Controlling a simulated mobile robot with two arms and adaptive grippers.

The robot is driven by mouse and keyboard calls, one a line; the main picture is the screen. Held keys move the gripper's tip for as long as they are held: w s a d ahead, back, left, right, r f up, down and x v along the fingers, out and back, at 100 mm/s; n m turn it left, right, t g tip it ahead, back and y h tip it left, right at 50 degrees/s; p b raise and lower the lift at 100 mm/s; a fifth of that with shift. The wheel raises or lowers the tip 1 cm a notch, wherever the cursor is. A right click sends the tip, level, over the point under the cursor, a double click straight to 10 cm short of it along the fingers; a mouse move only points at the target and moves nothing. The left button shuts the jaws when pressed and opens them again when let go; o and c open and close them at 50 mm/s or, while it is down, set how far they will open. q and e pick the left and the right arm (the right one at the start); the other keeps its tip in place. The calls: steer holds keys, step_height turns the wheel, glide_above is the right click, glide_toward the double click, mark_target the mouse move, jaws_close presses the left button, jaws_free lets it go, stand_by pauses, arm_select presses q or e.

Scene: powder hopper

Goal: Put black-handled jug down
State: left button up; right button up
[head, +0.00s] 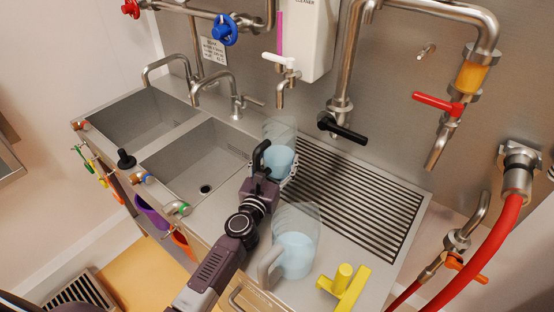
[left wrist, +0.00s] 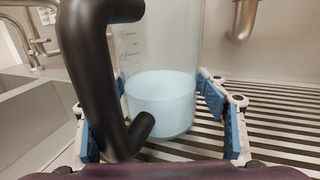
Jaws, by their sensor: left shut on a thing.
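The black-handled jug (head: 281,133) is clear, with pale blue liquid in its lower part, and stands upright at the left end of the slatted drainer. Its black handle (left wrist: 92,70) faces my wrist and hides part of the jug. My left gripper (head: 277,176) is shut on the jug, with a blue-padded finger on each side of its lower body in the left wrist view (left wrist: 168,105). The jug's base is low over the slats; I cannot tell whether it touches them. My right gripper is not in view.
A second jug (head: 296,243) with a pale grey handle stands on the front ledge, near my left arm. A yellow T-shaped tool (head: 346,288) lies to its right. The slatted drainer (head: 365,195) is clear to the right. Two sinks (head: 190,165) lie left; taps and pipes hang above.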

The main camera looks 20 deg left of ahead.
arm_select(q)
steer(key=o, duration=1.7)
steer(key=s, duration=1.2)
